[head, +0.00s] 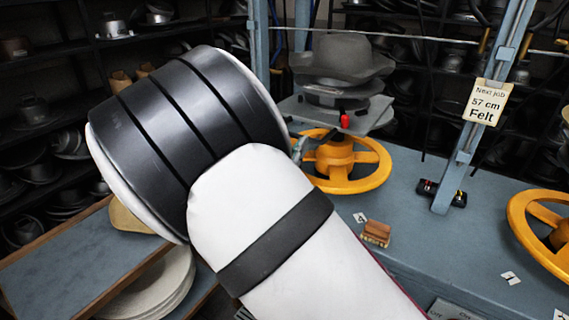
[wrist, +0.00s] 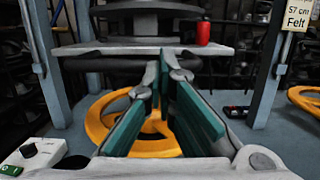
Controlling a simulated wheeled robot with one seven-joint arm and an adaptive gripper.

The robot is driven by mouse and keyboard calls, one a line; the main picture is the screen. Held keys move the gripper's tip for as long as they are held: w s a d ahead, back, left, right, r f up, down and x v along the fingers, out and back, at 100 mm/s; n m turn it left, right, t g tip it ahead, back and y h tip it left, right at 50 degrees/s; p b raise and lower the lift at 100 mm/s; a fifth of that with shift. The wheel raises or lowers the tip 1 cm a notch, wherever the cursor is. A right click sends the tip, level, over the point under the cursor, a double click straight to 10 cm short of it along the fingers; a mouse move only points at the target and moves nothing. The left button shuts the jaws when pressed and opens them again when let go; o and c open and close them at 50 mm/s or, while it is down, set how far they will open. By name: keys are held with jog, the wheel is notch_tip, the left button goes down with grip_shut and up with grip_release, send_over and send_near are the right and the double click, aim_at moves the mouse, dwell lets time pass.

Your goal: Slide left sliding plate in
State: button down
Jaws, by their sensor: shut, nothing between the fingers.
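The left sliding plate (head: 300,108) is a flat grey plate above an orange handwheel, under a grey felt hat (head: 343,58). A red knob (head: 345,121) stands at its front edge. In the wrist view the plate (wrist: 110,52) runs across the upper part of the picture, with the red knob (wrist: 203,32) right of the fingertips. My gripper (wrist: 165,62) is shut and empty, its teal-padded fingers pointing at the plate's front edge. I cannot tell whether the tips touch it. In the head view my arm hides most of the gripper.
An orange handwheel (head: 340,160) is below the plate; another (head: 545,225) is at the right. A blue-grey post (head: 468,130) carries a "57 cm Felt" tag (head: 487,102). A wooden block (head: 376,233) lies on the blue-grey bench (head: 420,240). A white control box (wrist: 35,157) is at lower left.

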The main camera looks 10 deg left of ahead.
jog(key=x, duration=0.4)
jog(key=shift+w+f+b, duration=0.25)
jog(key=shift+f+b, duration=0.1)
jog(key=shift+b, duration=0.05)
jog(key=shift+d, duration=0.15)
